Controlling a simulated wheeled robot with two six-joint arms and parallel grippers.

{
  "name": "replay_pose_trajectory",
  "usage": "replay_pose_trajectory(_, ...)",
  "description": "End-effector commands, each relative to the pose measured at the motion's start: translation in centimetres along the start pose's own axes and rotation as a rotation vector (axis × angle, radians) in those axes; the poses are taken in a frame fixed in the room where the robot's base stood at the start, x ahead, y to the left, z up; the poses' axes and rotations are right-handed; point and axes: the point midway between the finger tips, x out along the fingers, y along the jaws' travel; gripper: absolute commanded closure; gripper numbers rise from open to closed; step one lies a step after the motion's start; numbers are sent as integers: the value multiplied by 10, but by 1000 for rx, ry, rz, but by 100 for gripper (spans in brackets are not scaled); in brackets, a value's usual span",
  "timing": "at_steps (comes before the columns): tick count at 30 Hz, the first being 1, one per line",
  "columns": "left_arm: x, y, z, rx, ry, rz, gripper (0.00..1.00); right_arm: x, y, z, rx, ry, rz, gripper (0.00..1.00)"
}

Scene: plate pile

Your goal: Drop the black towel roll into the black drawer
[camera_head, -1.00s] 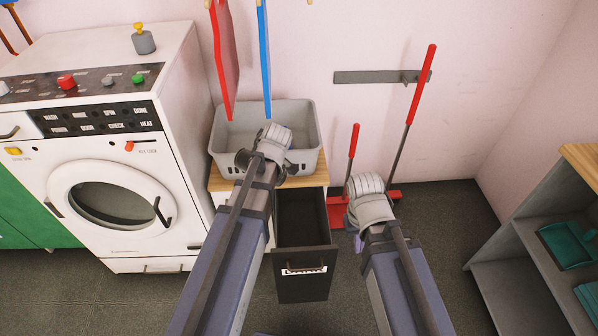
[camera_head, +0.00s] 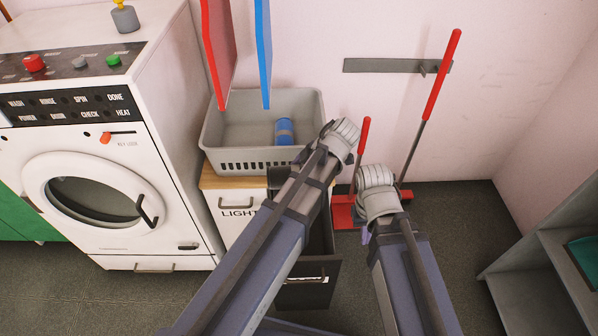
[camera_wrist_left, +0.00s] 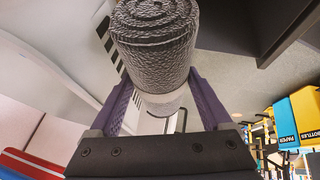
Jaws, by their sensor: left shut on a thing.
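The black towel roll (camera_wrist_left: 152,45) is a dark grey, ribbed roll with a pale band, close up in the left wrist view. My left gripper (camera_wrist_left: 158,85) is shut on it, one purple finger on each side. In the head view my left forearm and wrist hide that gripper.
A grey basket (camera_head: 225,135) with a blue roll (camera_head: 284,131) stands on the wooden top. A white "LIGHT" drawer front (camera_head: 235,211) is left of my arm. A washer (camera_head: 150,130) stands left. A red-handled broom (camera_head: 441,76) and dustpan stand right, beside a grey shelf (camera_head: 545,280).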

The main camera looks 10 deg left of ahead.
Motion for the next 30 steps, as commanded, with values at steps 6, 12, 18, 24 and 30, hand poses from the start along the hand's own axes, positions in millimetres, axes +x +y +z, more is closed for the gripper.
replay_pose_trajectory(6, 15, -4, 8, 1, 0, 1, 84, 17, -2, -1, 0, 0, 0, 100)
replay_pose_trajectory(12, 35, -10, 18, 1, -1, 1, 84, 41, -4, -2, 0, 0, 0, 100)
replay_pose_trajectory(18, 50, -14, 26, 1, -1, 1, 84, 58, -6, -4, 0, 0, 0, 100)
replay_pose_trajectory(24, 51, -14, 27, 1, -1, 1, 84, 58, -6, -4, 0, 0, 0, 100)
replay_pose_trajectory(30, 50, -14, 26, 2, -1, 1, 10, 58, -6, -4, 0, 0, 0, 100)
